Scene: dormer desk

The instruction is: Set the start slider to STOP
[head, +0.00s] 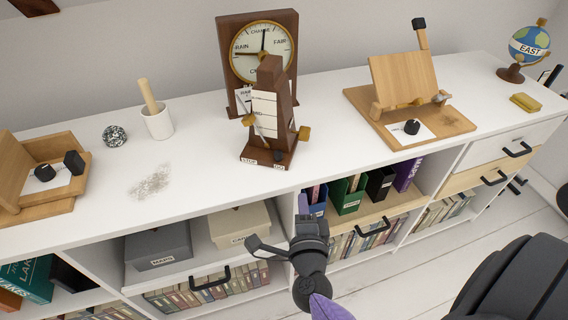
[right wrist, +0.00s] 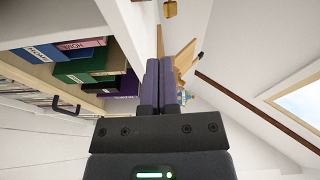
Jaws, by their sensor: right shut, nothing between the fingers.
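A brown wooden metronome (head: 268,105) stands on the white desk top, in front of a barometer-like dial. Its base carries small white labels (head: 250,162) along the front edge, too small to read surely. A small dark knob (head: 277,156) on the base looks like the start slider, nearer the right label. My right gripper (head: 303,202) is below and in front of the desk's front edge, apart from the metronome. Its purple fingers are shut and empty; they also show in the right wrist view (right wrist: 159,82). My left gripper is not in view.
The dial (head: 263,45) stands behind the metronome. A white mortar (head: 158,122) and wooden box (head: 60,165) are left; a wooden book stand (head: 405,85) and globe (head: 530,45) are right. Shelves with binders (head: 347,194) lie below the desk edge.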

